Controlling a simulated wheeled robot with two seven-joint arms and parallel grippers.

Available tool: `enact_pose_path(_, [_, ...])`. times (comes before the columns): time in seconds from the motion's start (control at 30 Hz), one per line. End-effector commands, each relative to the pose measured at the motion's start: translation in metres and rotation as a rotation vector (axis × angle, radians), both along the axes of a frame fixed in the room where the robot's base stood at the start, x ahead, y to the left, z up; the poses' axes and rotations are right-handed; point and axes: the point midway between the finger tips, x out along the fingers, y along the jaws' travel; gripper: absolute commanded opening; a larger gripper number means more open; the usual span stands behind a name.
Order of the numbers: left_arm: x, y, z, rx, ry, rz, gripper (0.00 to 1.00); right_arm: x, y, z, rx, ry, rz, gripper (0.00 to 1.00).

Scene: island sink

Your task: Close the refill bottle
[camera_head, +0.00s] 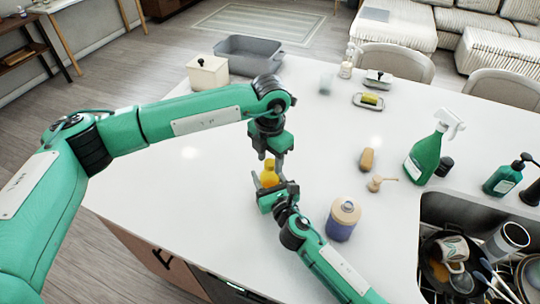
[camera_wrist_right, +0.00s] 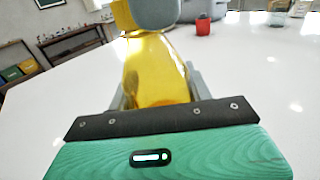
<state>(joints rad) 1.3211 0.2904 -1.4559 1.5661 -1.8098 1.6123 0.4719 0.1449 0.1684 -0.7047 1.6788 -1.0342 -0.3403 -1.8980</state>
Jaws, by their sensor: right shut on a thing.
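The yellow refill bottle (camera_head: 269,176) stands near the middle of the white counter, and its yellow body fills the centre of the right wrist view (camera_wrist_right: 155,72). My right gripper (camera_head: 272,186) is shut on the bottle's body from the front. My left gripper (camera_head: 271,157) points down directly over the bottle's top; whether its jaws are open or shut does not show clearly. A grey-blue rounded piece (camera_wrist_right: 157,13) covers the bottle's top in the wrist view; I cannot tell whether it is a cap or part of my left gripper.
A cream canister (camera_head: 207,74) and grey basin (camera_head: 240,58) stand behind my left arm.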

Motion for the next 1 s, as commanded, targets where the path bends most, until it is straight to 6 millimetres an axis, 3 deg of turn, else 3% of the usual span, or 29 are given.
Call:
enact_pose_path(0.03, [0.0000,-0.0001,0.0001,0.000,0.000,0.000,0.37,-0.0001,0.0000,-0.0005,0.000,0.001,0.000,0.00])
enact_pose_path(0.23, [0.0001,-0.0001,0.0003,0.000,0.000,0.000,0.00,-0.0001,0.0000,-0.0006,0.000,0.001,0.000,0.00])
enact_pose_path(0.53, [0.0001,-0.0001,0.0004,0.000,0.000,-0.005,0.00,-0.0001,0.0001,-0.0006,0.000,0.001,0.000,0.00])
enact_pose_path(0.57, [0.0001,-0.0001,0.0004,0.000,0.000,-0.005,0.33,-0.0001,0.0001,-0.0006,0.000,0.001,0.000,0.00])
enact_pose_path(0.67, [0.0001,0.0000,0.0004,0.000,0.000,-0.005,0.52,-0.0001,0.0001,-0.0006,0.000,0.001,0.000,0.00])
enact_pose_path(1.0, [0.0004,-0.0001,0.0036,-0.001,-0.001,-0.005,0.52,-0.0001,0.0000,-0.0005,0.000,0.001,0.000,0.00])
